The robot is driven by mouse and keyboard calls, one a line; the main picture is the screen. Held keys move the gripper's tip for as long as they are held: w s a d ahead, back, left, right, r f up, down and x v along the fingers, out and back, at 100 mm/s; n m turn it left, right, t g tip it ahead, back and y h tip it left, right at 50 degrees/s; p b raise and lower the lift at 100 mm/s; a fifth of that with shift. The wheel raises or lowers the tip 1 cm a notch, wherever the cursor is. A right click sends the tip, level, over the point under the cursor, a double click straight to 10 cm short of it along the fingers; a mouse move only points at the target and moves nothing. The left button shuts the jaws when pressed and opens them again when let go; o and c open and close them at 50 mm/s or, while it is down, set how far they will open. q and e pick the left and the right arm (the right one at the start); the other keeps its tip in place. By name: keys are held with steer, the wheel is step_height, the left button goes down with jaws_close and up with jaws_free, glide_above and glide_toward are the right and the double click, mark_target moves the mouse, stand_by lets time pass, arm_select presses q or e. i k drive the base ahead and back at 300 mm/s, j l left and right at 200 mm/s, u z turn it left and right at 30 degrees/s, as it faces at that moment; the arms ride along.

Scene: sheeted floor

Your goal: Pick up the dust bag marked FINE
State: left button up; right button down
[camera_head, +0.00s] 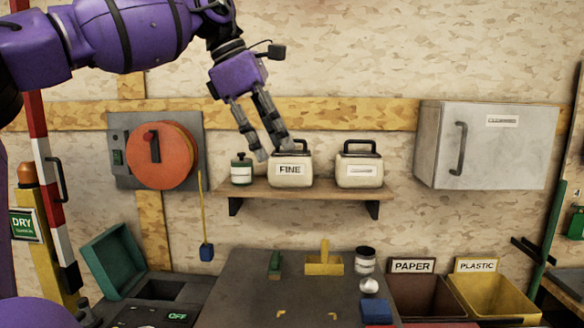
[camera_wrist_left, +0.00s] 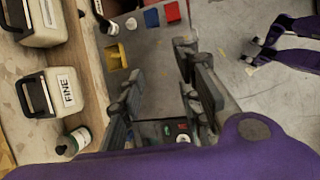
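The dust bag marked FINE (camera_head: 290,180) is a cream, box-like bag with a dark handle on top. It stands upright on the wooden wall shelf (camera_head: 325,193). It also shows at the left of the left wrist view (camera_wrist_left: 55,100), label visible. My left gripper (camera_head: 271,151) is open and empty, fingers pointing down. In the head view its fingertips overlap the bag's upper left edge; in the wrist view the bag is outside the fingers (camera_wrist_left: 160,95), apart from them.
A grey wall cabinet (camera_head: 485,150) hangs at right. Below is a grey table (camera_head: 300,290) with small items. A red disc switch (camera_head: 172,156) is left.

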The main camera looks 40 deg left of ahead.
mark_target(293, 169)
steer(key=i+j, duration=0.6)
steer(key=j, duration=0.2)
steer(key=i+j, duration=0.25)
steer(key=j, duration=0.15)
